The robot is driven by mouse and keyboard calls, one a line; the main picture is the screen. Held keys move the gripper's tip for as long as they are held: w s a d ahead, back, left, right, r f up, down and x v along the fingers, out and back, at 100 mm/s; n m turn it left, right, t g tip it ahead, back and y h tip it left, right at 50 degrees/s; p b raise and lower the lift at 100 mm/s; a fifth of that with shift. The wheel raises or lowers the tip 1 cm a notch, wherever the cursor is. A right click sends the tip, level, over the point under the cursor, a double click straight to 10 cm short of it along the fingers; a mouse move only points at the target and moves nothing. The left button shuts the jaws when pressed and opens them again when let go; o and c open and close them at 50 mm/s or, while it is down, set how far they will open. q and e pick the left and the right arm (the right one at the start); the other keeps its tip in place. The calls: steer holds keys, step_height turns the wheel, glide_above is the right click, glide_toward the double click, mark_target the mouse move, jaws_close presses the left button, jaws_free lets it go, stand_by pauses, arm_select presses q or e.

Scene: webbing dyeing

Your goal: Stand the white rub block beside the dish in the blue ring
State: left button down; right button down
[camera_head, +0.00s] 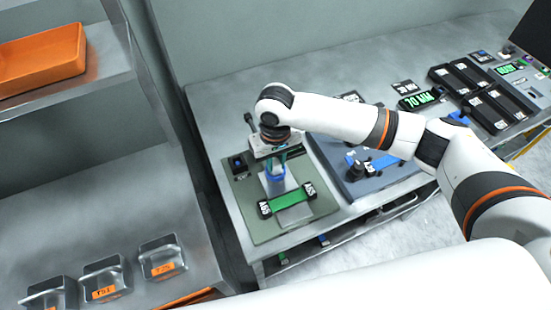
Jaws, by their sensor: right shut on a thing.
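My right gripper (277,165) points down over the green-grey mat (248,212) on the bench. It is shut on a small pale thing, which looks like the white rub block; the fingers hide most of it. Blue, likely the blue ring (277,177), shows just under the fingertips. I cannot tell whether the block touches the surface inside it. A pale plate (294,214) lies in front, under a green webbing strip (287,202) with a black clamp at each end. I cannot make out the dish. My left gripper is not in view.
A dark blue-grey mat (345,185) with a blue strip and black knob lies to the right, partly behind my arm. Black trays (498,112) and green displays stand farther right. At left, a shelf holds an orange bin (42,58) and metal holders (162,258).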

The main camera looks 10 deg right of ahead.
mark_target(276, 163)
steer(key=shift+f, duration=0.2)
steer(key=shift+f, duration=0.1)
steer(key=c, duration=1.3)
jaws_free()
steer(key=shift+o, duration=0.2)
step_height(276, 163, up, 12)
steer(key=b, duration=0.2)
